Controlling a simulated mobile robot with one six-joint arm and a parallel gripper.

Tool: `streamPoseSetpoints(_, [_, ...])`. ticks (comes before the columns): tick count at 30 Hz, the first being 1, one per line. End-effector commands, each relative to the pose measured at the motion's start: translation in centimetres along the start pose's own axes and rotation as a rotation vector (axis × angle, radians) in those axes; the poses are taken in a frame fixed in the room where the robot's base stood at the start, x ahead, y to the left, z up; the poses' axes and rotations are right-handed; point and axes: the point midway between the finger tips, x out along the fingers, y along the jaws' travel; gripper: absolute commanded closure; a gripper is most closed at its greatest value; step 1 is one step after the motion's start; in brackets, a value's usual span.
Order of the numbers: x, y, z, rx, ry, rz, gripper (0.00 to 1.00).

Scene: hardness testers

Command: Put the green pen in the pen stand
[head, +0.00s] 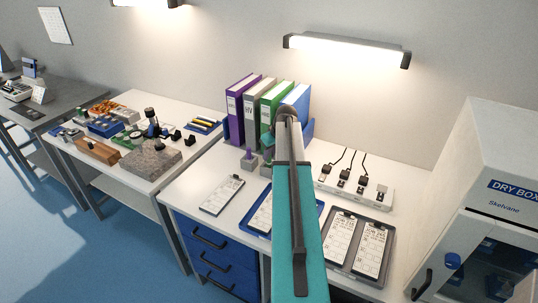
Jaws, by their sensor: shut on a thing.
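My teal arm reaches up the middle of the head view and bends down over the white bench. My gripper (267,152) shows only in part beside the arm, low over the back of the bench in front of the binders. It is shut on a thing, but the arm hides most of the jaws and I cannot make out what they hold. I cannot pick out the green pen. A small grey block with a purple part (249,161) stands just left of the gripper. It may be the pen stand, but it is too small to be sure.
Purple, grey, green and blue binders (241,106) stand behind. A power strip (354,186) and a grey tray (335,250) with cards lie right of my arm. A white card (222,194) lies left. A dry box (490,190) closes off the right end.

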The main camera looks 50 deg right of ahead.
Motion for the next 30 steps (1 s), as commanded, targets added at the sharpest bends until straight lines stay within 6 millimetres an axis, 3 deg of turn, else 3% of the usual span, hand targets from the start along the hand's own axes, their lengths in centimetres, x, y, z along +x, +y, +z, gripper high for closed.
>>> streamPoseSetpoints(27, [1.7,0.0,0.7,-0.001,0.0,0.0,1.0])
streamPoseSetpoints(28, [1.6,0.0,0.7,-0.001,0.0,0.0,0.79])
streamPoseSetpoints(30, [1.6,0.0,0.7,-0.001,0.0,0.0,0.67])
